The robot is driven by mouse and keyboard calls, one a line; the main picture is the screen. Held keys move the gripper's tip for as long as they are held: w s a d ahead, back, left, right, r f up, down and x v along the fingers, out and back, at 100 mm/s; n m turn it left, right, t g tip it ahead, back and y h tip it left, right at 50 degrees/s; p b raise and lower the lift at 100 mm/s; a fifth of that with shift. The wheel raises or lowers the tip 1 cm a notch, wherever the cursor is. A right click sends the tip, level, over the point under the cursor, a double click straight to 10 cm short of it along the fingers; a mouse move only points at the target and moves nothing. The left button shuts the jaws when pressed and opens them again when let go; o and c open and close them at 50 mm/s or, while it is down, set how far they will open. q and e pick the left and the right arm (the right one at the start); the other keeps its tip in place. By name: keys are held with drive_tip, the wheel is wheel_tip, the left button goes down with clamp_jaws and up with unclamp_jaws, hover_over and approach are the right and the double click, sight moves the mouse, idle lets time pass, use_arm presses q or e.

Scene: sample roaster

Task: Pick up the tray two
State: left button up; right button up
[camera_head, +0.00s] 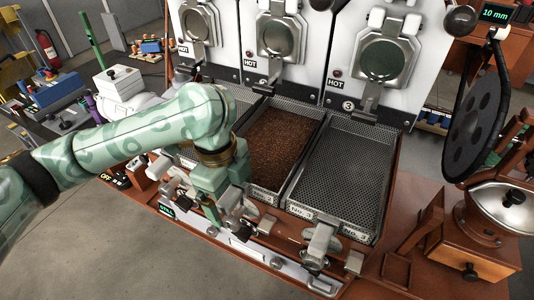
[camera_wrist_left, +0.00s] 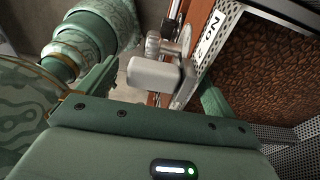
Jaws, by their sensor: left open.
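Tray two is the metal tray (camera_head: 262,195) full of brown beans, in the middle of the row in the head view. Its front label is partly hidden by my left gripper. In the left wrist view, its white labelled front wall (camera_wrist_left: 208,45) and the beans show at upper right. My left gripper (camera_head: 226,203) is at the tray's front left corner, pointing down, open and empty. In the left wrist view a grey block-shaped fitting (camera_wrist_left: 155,72) shows between its fingers; I cannot tell whether they touch it. My right gripper is not in view.
Empty mesh tray three (camera_head: 345,165) lies right of tray two. Grey fittings (camera_head: 318,243) stand along the front edge. Hot roaster heads (camera_head: 382,55) stand behind the trays. A wooden grinder (camera_head: 475,240) is at right. The floor in front is clear.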

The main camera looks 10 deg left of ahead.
use_arm(q)
drive_tip(key=c, duration=1.4)
drive_tip(key=shift+o, duration=0.2)
drive_tip(key=shift+r, duration=0.1)
drive_tip(key=shift+s+a+r+p, duration=0.1)
drive_tip(key=shift+r+p, duration=0.4)
drive_tip(key=shift+r, duration=0.05)
wheel_tip(320, 180, up, 7)
drive_tip(key=p, duration=0.3)
drive_tip(key=shift+f, duration=0.2)
drive_tip(key=s+a+p, duration=0.3)
drive_tip(key=s+p, duration=0.3)
drive_tip(key=s, duration=0.3)
drive_tip(key=s+a+p, duration=0.3)
drive_tip(key=s+p, duration=0.3)
drive_tip(key=s, duration=0.3)
drive_tip(key=shift+s+a+f, duration=0.3)
drive_tip(key=shift+f, duration=0.1)
